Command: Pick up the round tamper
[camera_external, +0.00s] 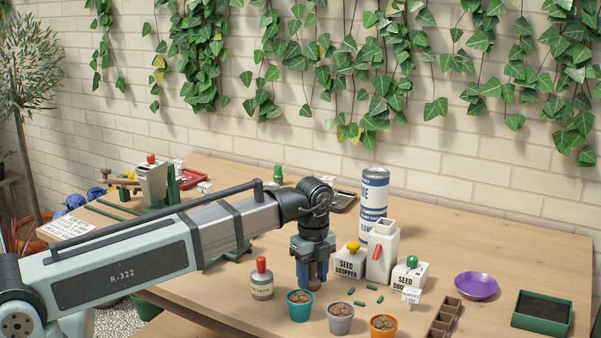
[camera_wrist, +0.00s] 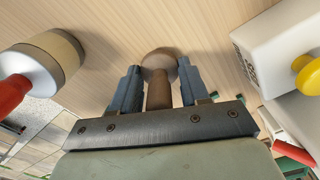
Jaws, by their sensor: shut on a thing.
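The round tamper (camera_wrist: 159,92) is a brown wooden piece with a rounded end. In the wrist view it stands between the two blue fingers of my gripper (camera_wrist: 158,90), which are shut on it. In the outside view my gripper (camera_external: 312,280) points down over the table behind the small pots, and the tamper shows only as a narrow brown strip, mostly hidden by the fingers. I cannot tell whether the tamper touches the table.
A red-topped shaker (camera_external: 262,280) stands left of my gripper. A seed dropper with a yellow knob (camera_external: 350,262) is close on the right. Teal (camera_external: 299,309), grey (camera_external: 340,322) and orange (camera_external: 383,329) pots stand in front. A purple dish (camera_external: 476,286) lies right.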

